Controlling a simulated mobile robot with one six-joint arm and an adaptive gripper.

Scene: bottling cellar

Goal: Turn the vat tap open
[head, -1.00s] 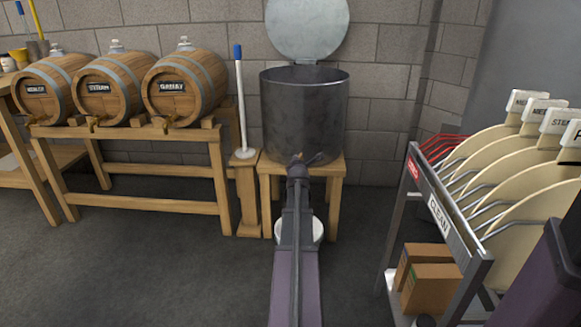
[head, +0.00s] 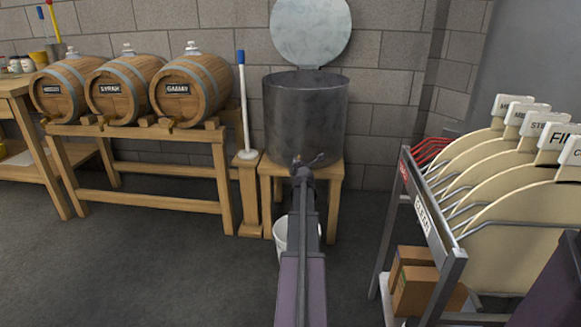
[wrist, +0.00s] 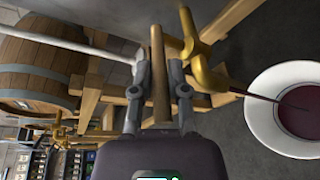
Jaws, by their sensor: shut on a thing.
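The dark metal vat (head: 305,125) stands on a wooden stand with its round lid (head: 311,30) raised. In the wrist view, the brass tap (wrist: 205,65) is just right of my gripper (wrist: 161,78). My gripper is shut on the tap's bar-like lever (wrist: 160,70), which lies between the two fingers. A thin dark red stream runs from the spout into the white bucket (wrist: 258,122), where dark red liquid shows. In the head view, my gripper (head: 302,162) is at the vat's lower front, and the bucket (head: 281,236) is partly hidden by my arm.
Several wooden barrels lie on a wooden rack (head: 140,132) to the left. A blue-topped white pole (head: 243,105) stands between rack and vat. A metal rack (head: 425,215) with large pale discs stands close on the right, boxes (head: 420,288) below. The floor at front left is clear.

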